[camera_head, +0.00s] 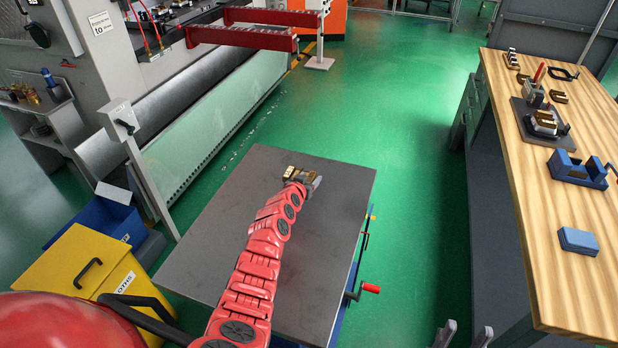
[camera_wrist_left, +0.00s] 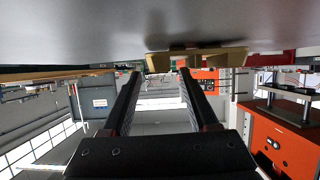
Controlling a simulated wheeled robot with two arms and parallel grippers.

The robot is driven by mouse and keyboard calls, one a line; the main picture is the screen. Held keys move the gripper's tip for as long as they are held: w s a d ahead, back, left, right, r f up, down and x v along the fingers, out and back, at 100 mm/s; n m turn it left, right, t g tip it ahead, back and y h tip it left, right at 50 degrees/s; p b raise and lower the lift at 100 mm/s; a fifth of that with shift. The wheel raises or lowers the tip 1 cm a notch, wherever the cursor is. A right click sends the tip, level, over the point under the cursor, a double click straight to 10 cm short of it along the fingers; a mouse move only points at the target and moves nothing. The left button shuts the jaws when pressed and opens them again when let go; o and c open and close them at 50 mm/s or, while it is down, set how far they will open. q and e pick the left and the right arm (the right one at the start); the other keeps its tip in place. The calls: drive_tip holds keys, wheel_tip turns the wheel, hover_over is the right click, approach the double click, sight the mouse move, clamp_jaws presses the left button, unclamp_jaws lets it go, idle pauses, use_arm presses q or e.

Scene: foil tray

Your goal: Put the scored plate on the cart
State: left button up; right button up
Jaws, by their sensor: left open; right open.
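The cart's dark grey top (camera_head: 235,205) lies in front of me in the head view. At its far end is a small brass-coloured and grey piece (camera_head: 293,172), beside the end of my red left arm; I cannot tell for sure that it is the scored plate. My left gripper (camera_head: 305,183) is low over the cart top, its fingers mostly hidden in the head view. In the left wrist view, which is upside down, its fingers (camera_wrist_left: 160,74) are apart with nothing between them. A tan piece (camera_wrist_left: 205,58) lies just ahead of the tips, against the grey surface. My right gripper (camera_head: 463,338) is open and empty at the bottom edge.
A yellow bin (camera_head: 85,265) and a grey machine (camera_head: 190,110) stand left. Green floor (camera_head: 410,130) is clear beyond the cart.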

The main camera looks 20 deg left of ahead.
use_arm(q)
drive_tip(key=p+v, duration=1.2)
drive_tip(key=shift+w+d+r, duration=0.1)
drive_tip(key=shift+w+r, duration=0.1)
drive_tip(key=shift+r, duration=0.15)
drive_tip(key=shift+s, duration=0.3)
